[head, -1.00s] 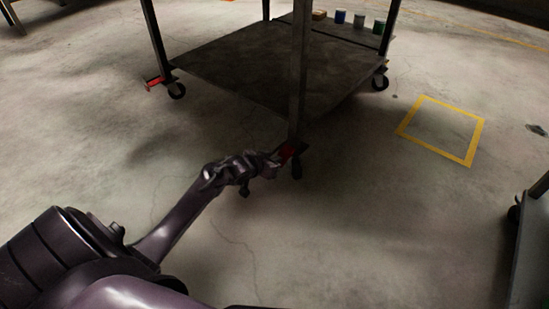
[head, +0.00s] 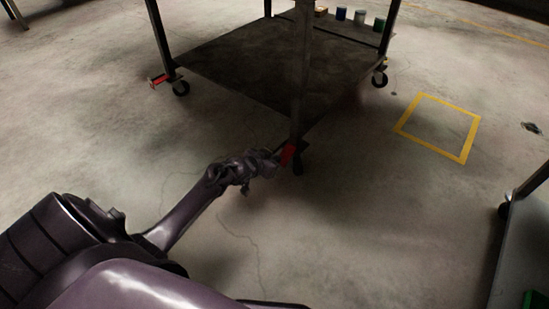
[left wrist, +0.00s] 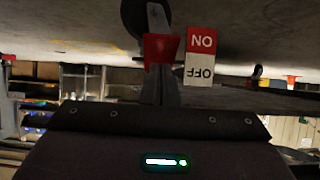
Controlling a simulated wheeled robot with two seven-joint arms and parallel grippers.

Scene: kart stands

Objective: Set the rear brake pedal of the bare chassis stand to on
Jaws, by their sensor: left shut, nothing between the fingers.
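The stand with the bare dark lower deck (head: 235,62) fills the top middle of the head view. A red brake pedal (head: 287,154) sits by the caster at its nearest leg. Another red pedal (head: 159,81) is at its left caster. My left gripper (head: 273,163) is shut and empty, its tip close beside the nearest pedal; contact is unclear. In the left wrist view, which is upside down, the red pedal (left wrist: 161,47) is in front of the gripper, beside a label (left wrist: 200,55) with red ON and white OFF. My right gripper is out of view.
A yellow floor square (head: 440,128) lies to the right. Another stand's edge (head: 512,235) shows at the lower right. The concrete floor around my left arm is clear.

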